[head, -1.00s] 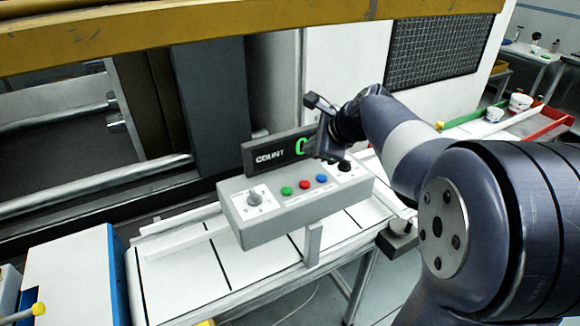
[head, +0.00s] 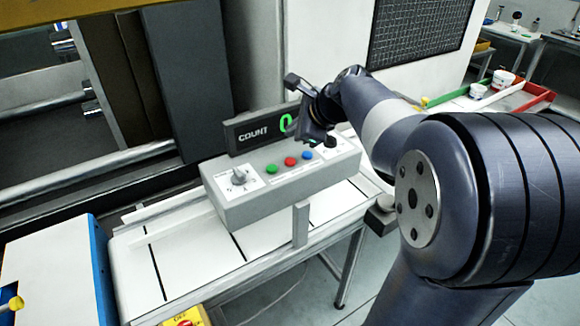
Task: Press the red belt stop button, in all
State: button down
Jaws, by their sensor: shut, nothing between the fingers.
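The red button (head: 290,161) sits on the sloped top of a grey control box (head: 262,205), between a green button (head: 271,169) and a blue button (head: 307,154). A white dial (head: 239,177) is at the box's left end. My gripper (head: 331,141) is shut and empty, above the box's right part, to the right of the red button and apart from it. It partly covers the count display (head: 253,134), which shows a green digit that looks like 0.
A yellow box with a red part (head: 186,318) shows at the bottom edge. A white and blue cabinet (head: 50,265) stands at left. A red-edged tray (head: 525,100) is at back right.

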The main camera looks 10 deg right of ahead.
aim_at(294, 162)
jog(key=shift+f+b, duration=1.85)
jog(key=shift+f, duration=0.9)
jog(key=shift+f, duration=0.4)
jog(key=shift+f+b, duration=0.5)
jog(key=shift+f, duration=0.05)
dwell(0.3)
jog(key=shift+r, duration=0.1)
jog(key=shift+r+p, duration=0.9)
jog(key=shift+p, duration=0.1)
jog(key=shift+r, duration=0.1)
notch_tip(294, 162, up, 5)
jog(key=p, duration=0.5)
